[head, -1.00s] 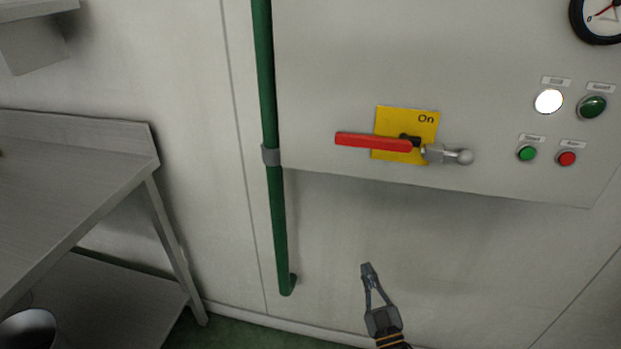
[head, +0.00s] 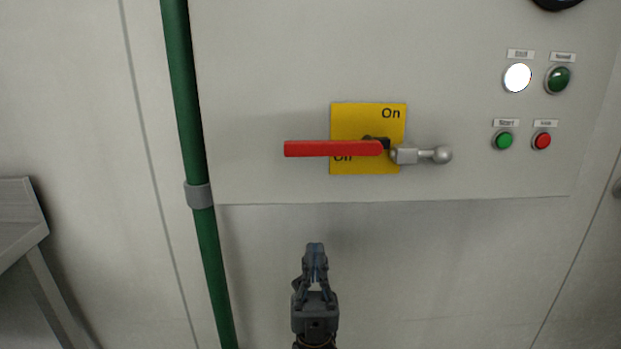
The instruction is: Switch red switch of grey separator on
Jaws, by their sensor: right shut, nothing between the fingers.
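The grey separator's panel (head: 260,60) fills the upper middle of the head view. On it is a yellow plate (head: 367,114) with "On" at its upper right and a partly covered "Off" at its lower left. The red switch (head: 330,149) is a lever lying level across the plate, its red arm pointing left from the pivot. A grey stub with a ball end (head: 430,155) sticks out to the right. My right gripper (head: 315,247) is shut and empty, pointing up, below the red arm and apart from it. My left gripper is not in view.
Right of the switch are a lit white lamp (head: 517,78), a dark green lamp (head: 558,79), a green button (head: 503,141) and a red button (head: 542,141). A green pipe (head: 181,90) runs down on the left. A metal table (head: 20,222) stands at far left.

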